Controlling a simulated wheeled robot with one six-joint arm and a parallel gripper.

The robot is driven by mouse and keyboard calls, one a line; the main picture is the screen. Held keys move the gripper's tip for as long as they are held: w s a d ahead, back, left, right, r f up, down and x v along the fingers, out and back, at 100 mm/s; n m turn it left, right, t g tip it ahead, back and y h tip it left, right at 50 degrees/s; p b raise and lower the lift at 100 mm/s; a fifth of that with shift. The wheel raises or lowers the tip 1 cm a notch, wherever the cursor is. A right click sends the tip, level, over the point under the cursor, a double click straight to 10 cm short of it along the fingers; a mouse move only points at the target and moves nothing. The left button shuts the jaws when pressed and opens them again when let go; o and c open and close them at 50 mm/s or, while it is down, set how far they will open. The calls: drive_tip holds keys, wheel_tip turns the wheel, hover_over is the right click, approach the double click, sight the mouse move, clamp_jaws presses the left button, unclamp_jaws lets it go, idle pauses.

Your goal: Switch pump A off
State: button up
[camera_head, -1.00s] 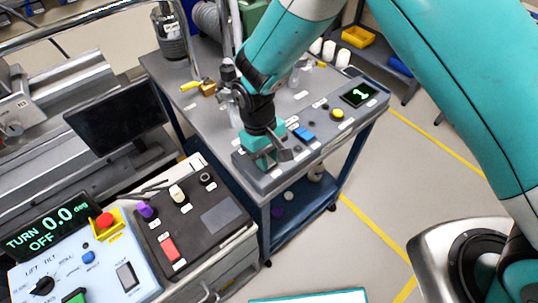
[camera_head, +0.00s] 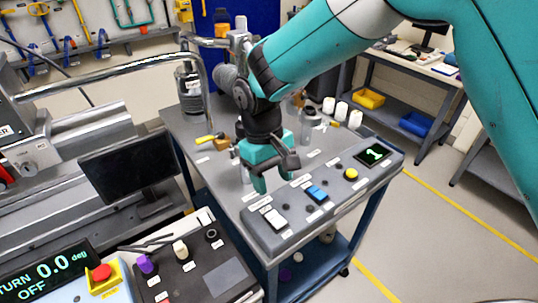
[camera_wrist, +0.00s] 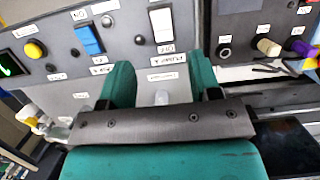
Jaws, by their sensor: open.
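A grey control panel (camera_head: 293,222) lies along the front of the trolley top. Its white rocker switch (camera_head: 275,218), near the left end, also shows in the wrist view (camera_wrist: 161,25), with a label (camera_wrist: 163,75) that appears to read PUMP A beside it. Which side of the rocker is pressed is too small to tell. A blue rocker switch (camera_head: 317,194) sits to its right.
A yellow button (camera_head: 351,174) is further right on the panel. Bottles (camera_head: 308,128) and a yellow-handled valve (camera_head: 209,139) stand on the trolley. A black box with knobs (camera_head: 205,270) and a monitor (camera_head: 125,170) are at the left. Floor right of the trolley is clear.

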drive_tip(key=d+v, duration=0.1)
drive_tip(key=v, duration=0.5)
drive_tip(key=shift+a+r+b, duration=0.35)
drive_tip(key=shift+a, duration=0.2)
drive_tip(key=shift+w, duration=0.1)
